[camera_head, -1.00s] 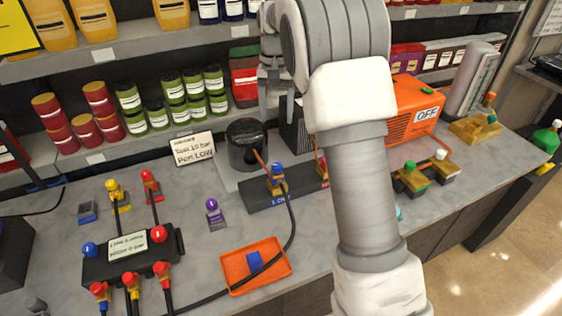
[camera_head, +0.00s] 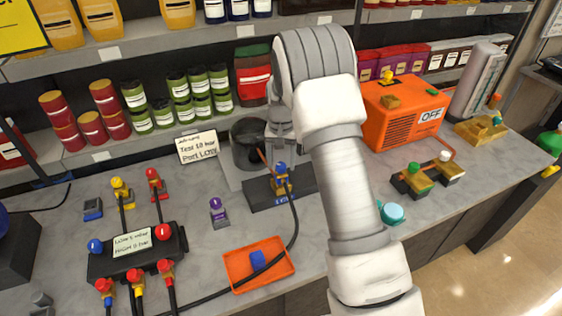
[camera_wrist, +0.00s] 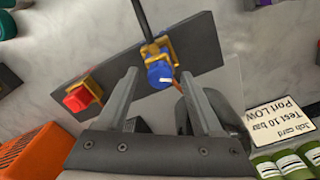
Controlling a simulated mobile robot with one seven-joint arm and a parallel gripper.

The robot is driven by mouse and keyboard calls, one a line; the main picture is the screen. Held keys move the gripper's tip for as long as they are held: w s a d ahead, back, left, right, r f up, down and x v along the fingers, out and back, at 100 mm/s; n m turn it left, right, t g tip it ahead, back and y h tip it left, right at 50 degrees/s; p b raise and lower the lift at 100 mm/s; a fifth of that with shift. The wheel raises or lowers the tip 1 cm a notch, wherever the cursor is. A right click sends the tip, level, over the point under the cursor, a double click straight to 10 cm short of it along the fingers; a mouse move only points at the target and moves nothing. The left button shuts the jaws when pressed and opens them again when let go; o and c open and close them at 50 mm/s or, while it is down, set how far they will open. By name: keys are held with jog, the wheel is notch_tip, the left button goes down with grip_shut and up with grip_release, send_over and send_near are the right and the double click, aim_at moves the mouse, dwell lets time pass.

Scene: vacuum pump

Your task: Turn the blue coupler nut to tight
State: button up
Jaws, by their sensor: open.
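The blue coupler nut (camera_wrist: 159,74) sits on a brass fitting on a dark grey port block (camera_wrist: 205,50) in the wrist view. In the head view the blue nut (camera_head: 281,168) stands on the block labelled LOW, with a black hose below it. My gripper (camera_wrist: 156,80) is open, with one finger on each side of the nut's near part. I cannot tell whether either finger touches it. A red nut (camera_wrist: 78,100) on a brass fitting is on the same block, hidden by my arm in the head view.
An orange pump (camera_head: 400,115) with an OFF sign stands right of my arm. A black canister (camera_head: 246,150) is behind the block. A black manifold (camera_head: 135,250) with coloured knobs is at left, and an orange tray (camera_head: 240,275) at front.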

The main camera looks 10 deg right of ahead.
jog(key=shift+f, duration=0.2)
grip_shut()
jog(key=shift+m, duration=0.5)
grip_release()
jog(key=shift+r, duration=0.1)
